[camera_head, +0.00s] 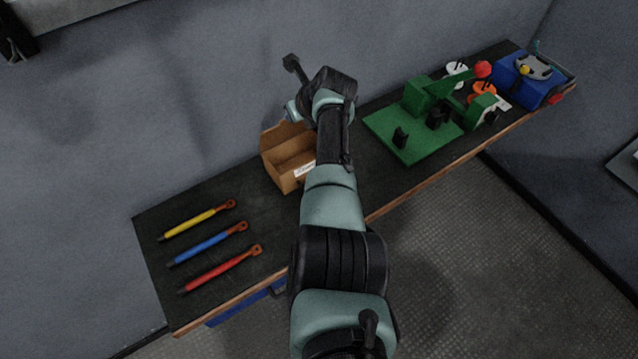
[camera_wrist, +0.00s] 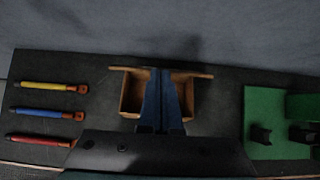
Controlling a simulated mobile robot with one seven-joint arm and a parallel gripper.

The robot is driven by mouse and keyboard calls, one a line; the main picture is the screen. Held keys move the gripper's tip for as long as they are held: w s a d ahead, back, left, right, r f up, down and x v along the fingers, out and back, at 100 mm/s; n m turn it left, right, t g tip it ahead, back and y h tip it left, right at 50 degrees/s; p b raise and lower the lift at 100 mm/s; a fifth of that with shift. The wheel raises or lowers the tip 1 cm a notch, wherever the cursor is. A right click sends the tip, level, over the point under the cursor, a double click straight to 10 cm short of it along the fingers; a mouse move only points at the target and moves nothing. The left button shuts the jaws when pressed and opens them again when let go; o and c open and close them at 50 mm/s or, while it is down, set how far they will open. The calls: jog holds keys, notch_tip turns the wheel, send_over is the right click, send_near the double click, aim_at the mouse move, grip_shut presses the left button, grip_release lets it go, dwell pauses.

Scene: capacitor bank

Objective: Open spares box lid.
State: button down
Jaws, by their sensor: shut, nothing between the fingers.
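The spares box (camera_head: 284,178) is a brown open-topped box with a white label on its front, standing on the dark bench. Its lid (camera_head: 275,137) stands raised along the back edge, and the inside shows. My arm hides the box's right part. In the wrist view the box (camera_wrist: 130,98) shows on both sides of my fingers, with the lid (camera_wrist: 203,75) seen nearly edge-on at the far side. My gripper (camera_wrist: 161,72) is shut and empty, with its blue fingers over the middle of the box. I cannot tell whether the fingertips touch the lid.
Yellow (camera_head: 195,223), blue (camera_head: 207,244) and red (camera_head: 219,269) handled tools lie left of the box. A green fixture (camera_head: 415,140) stands to the right, and a blue device (camera_head: 528,80) at the far right end. A grey wall (camera_head: 150,90) rises behind the bench.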

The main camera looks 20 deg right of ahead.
dwell(0.4)
jog(key=shift+r+p, duration=0.85)
